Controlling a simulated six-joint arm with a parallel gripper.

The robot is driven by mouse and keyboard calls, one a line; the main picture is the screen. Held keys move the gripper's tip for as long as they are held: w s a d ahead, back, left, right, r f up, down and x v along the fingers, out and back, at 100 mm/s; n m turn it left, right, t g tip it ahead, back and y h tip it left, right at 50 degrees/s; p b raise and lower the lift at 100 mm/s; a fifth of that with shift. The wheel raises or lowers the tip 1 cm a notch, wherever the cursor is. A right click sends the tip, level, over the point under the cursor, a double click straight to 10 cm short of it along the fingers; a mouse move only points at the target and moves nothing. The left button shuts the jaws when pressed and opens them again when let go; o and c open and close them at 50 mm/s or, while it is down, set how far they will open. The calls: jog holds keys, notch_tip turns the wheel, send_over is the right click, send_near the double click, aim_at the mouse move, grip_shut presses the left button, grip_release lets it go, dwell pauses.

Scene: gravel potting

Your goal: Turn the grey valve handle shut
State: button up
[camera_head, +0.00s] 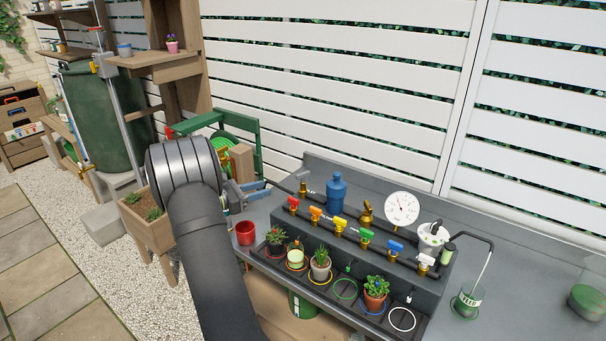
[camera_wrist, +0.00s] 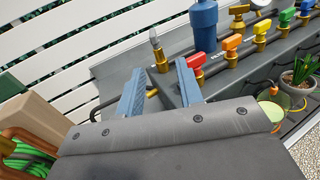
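The grey valve handle (camera_head: 303,176) sits on a brass valve at the back left of the grey bench, left of the blue bottle. In the wrist view the grey handle (camera_wrist: 155,39) points up above its brass body, just beyond my fingertips. My gripper (camera_wrist: 160,66) is open, with its two blue-grey fingers apart and nothing held between them. In the head view my gripper (camera_head: 262,188) is at the bench's left end, left of the grey valve and apart from it. My arm hides part of the gripper there.
A red cup (camera_head: 245,232) and a potted cactus (camera_head: 320,265) are in front. A white slatted fence (camera_head: 340,75) is behind.

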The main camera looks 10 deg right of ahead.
jog(key=a, duration=0.1)
jog(key=t, duration=0.1)
send_near(303, 173)
jog(key=shift+n, duration=0.4)
jog(key=x, duration=1)
jog(key=shift+w, duration=0.15)
jog(key=shift+c, duration=0.4)
grip_shut()
